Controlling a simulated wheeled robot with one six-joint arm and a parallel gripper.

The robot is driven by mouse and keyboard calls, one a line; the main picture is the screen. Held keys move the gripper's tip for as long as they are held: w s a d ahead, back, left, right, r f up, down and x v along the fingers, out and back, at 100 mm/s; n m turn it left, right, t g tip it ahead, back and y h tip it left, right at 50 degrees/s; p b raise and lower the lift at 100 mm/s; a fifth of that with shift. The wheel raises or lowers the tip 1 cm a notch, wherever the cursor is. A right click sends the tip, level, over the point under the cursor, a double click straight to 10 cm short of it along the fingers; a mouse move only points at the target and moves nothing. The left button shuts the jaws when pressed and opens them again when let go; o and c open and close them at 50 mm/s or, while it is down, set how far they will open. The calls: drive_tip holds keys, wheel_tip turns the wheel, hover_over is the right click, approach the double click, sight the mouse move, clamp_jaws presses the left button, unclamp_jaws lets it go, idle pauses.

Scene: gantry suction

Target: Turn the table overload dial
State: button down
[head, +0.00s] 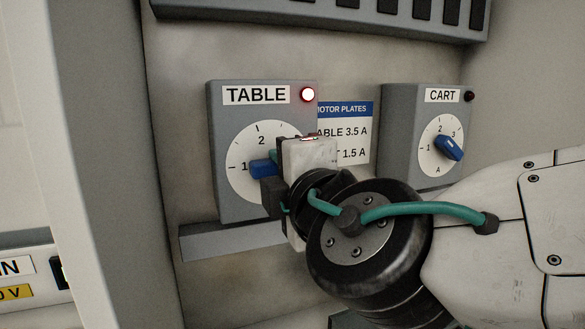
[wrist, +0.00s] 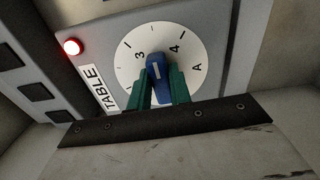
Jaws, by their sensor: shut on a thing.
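The TABLE overload dial (head: 247,140) is a white round scale on a grey box (head: 217,120), with a lit red lamp (head: 307,94) beside its label. Its blue knob (head: 262,168) appears left of the gripper, towards the mark 1. In the wrist view, the blue knob (wrist: 157,70) with a white line stands between the green fingers of my gripper (wrist: 161,84), which is shut on it. My gripper hides the right part of the scale in the head view; the wrist view shows the scale (wrist: 130,65) around the knob.
A MOTOR PLATES sign (head: 355,132) behind my gripper reads 3.5 A for the table and 1.5 A on its lower line. The CART box (head: 400,120) with its blue knob (head: 449,147) and dark lamp stands right. A grey ledge (head: 215,240) runs below the TABLE box.

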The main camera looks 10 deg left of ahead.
drive_tip(key=shift+f+m, duration=0.1)
drive_tip(key=shift+m, duration=0.2)
idle(0.4)
drive_tip(key=c, duration=1.3)
unclamp_jaws()
drive_tip(key=shift+s, duration=0.1)
drive_tip(key=v, duration=0.7)
drive_tip(key=shift+s+d, duration=0.2)
drive_tip(key=shift+s, duration=0.15)
